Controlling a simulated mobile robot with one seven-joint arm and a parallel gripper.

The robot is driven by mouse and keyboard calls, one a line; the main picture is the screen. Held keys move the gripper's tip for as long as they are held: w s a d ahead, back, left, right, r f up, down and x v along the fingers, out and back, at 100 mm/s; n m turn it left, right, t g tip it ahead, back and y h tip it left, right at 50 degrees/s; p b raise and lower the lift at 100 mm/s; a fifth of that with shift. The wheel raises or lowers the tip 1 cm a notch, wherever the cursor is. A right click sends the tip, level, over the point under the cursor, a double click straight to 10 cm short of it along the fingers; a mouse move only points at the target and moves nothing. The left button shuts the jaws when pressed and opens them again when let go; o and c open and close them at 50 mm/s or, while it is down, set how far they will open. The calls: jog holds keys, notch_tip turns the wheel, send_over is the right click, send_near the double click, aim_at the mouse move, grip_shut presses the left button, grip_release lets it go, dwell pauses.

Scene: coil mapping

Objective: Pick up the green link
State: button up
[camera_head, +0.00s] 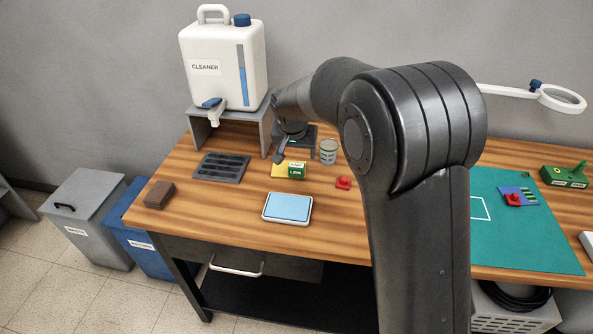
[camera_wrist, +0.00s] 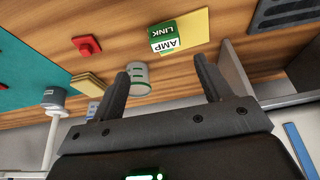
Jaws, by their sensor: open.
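The green link is a small green block (camera_head: 296,172) with a white label. It sits on the wooden table at the edge of a yellow sheet (camera_head: 277,171), behind the blue-topped pad. In the wrist view the green link (camera_wrist: 163,45) shows the words AMP and LINK, ahead of my fingertips and roughly between them. My gripper (camera_wrist: 162,68) is open and empty, with a finger on each side of the view and apart from the block. In the head view my gripper (camera_head: 279,157) is small and dark, just behind and left of the block.
A striped cup (camera_head: 328,151) stands right of the link, and a red part (camera_head: 343,183) lies nearer the front. A blue-topped pad (camera_head: 287,207) and a dark slotted tray (camera_head: 221,167) lie on the table. A grey stand (camera_head: 245,130) holds the cleaner jug (camera_head: 224,70).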

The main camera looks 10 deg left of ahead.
aim_at(296, 165)
jog(key=x, duration=0.5)
jog(key=shift+f, duration=0.2)
jog(key=shift+a+x, duration=0.2)
jog(key=shift+x, duration=1.2)
jog(key=shift+a+x, duration=0.2)
jog(key=shift+x, duration=1.15)
jog(key=shift+w, duration=0.1)
jog(key=shift+r, duration=0.1)
jog(key=c, duration=1.1)
jog(key=shift+c, duration=0.2)
